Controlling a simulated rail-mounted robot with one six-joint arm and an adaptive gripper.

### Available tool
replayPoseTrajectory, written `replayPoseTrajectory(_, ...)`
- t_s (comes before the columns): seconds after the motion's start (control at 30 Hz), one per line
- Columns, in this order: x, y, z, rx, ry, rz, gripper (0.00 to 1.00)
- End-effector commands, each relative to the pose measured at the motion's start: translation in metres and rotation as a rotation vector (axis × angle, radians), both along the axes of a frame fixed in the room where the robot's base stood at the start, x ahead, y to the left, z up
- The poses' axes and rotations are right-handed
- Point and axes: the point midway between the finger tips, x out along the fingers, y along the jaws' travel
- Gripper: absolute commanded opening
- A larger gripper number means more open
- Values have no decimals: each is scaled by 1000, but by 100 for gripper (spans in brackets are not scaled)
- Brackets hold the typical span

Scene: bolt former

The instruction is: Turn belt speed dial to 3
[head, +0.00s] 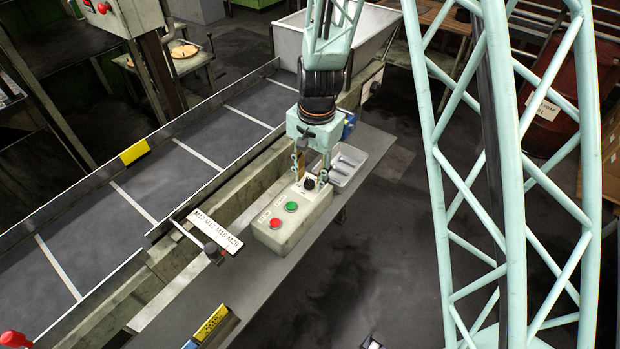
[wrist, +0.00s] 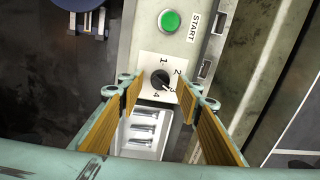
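The belt speed dial (wrist: 160,79) is a small black knob on a white plate marked 1 to 4 in the wrist view. A light mark on the knob appears to point lower right, toward the 3, but it is small. In the head view the dial (head: 309,184) sits at the far end of a pale control box (head: 290,222). My gripper (head: 311,172) is above that end of the box, pointing down. In the wrist view my gripper (wrist: 161,95) is open, with one finger on each side of the dial and a gap to it.
A green START button (wrist: 170,20) and a red button (head: 274,223) are on the same box. A tray of metal parts (wrist: 146,130) stands just beyond the dial end. A conveyor (head: 165,165) runs along the left. A sign bar (head: 216,228) stands beside the box.

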Motion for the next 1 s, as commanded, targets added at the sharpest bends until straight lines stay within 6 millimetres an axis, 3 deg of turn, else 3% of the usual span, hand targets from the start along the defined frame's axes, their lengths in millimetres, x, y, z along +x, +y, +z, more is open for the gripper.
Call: replayPoseTrajectory(1.0,-3,-6,97,0,-4,-1,32)
